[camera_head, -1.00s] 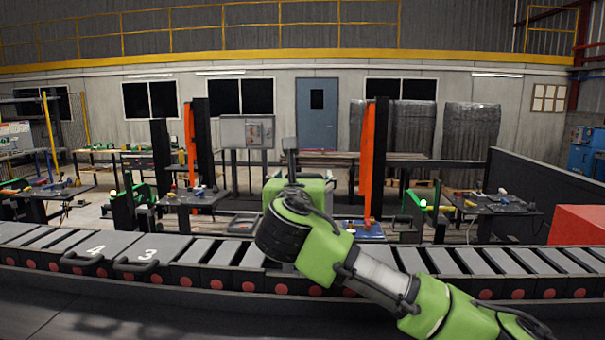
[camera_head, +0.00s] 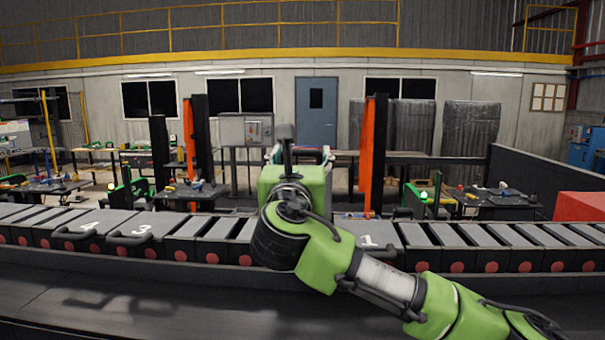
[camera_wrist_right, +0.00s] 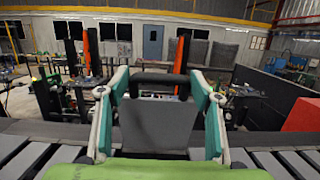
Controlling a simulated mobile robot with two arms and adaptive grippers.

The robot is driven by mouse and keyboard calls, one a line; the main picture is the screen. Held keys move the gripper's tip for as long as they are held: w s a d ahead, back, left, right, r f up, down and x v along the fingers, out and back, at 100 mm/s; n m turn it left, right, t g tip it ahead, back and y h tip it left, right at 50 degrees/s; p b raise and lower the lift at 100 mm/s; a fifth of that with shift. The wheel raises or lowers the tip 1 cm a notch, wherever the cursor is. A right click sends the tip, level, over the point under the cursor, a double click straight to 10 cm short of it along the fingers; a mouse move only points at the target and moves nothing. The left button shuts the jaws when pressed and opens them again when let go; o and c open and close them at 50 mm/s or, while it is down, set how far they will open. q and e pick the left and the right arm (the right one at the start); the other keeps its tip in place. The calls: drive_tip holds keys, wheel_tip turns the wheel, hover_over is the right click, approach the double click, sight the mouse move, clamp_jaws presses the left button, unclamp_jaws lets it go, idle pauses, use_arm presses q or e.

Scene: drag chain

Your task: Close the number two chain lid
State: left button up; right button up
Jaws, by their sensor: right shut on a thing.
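In the right wrist view, my right gripper (camera_wrist_right: 160,86) is shut on the black handle (camera_wrist_right: 160,78) of a grey lid. The lid's plate (camera_wrist_right: 158,125) hangs between the fingers and looks raised and tilted up. Its number does not show, so I cannot read whether it is lid two. In the head view, the lid is hidden behind my right gripper's green body. Lids four (camera_head: 88,224) and three (camera_head: 140,231) lie flat to the left of my arm. Lid one (camera_head: 370,241) lies flat to the right. My left gripper is not in view.
The drag chain (camera_head: 480,235) with its slats runs across the view. A dark bare surface (camera_head: 120,300) lies in front of it. Behind it stand orange posts (camera_head: 372,155), work tables and a grey control box (camera_head: 245,130). A red block (camera_head: 580,205) stands at right.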

drive_tip(key=s+b, duration=0.1)
drive_tip(key=s+f+t+b, duration=0.1)
drive_tip(key=b, duration=0.1)
drive_tip(key=s+f+t+b, duration=0.1)
drive_tip(key=b, duration=0.1)
drive_tip(key=shift+s+a, duration=0.2)
drive_tip(key=shift+b+v, duration=1.3)
drive_tip(key=shift+v, duration=0.1)
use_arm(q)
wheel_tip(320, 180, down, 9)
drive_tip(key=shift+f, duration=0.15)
use_arm(e)
drive_tip(key=shift+f, duration=0.15)
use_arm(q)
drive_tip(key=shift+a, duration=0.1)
use_arm(e)
drive_tip(key=o, duration=1.3)
drive_tip(key=shift+w, duration=0.1)
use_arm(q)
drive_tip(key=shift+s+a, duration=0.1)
use_arm(e)
drive_tip(key=v, duration=0.7)
drive_tip(key=shift+s, duration=0.3)
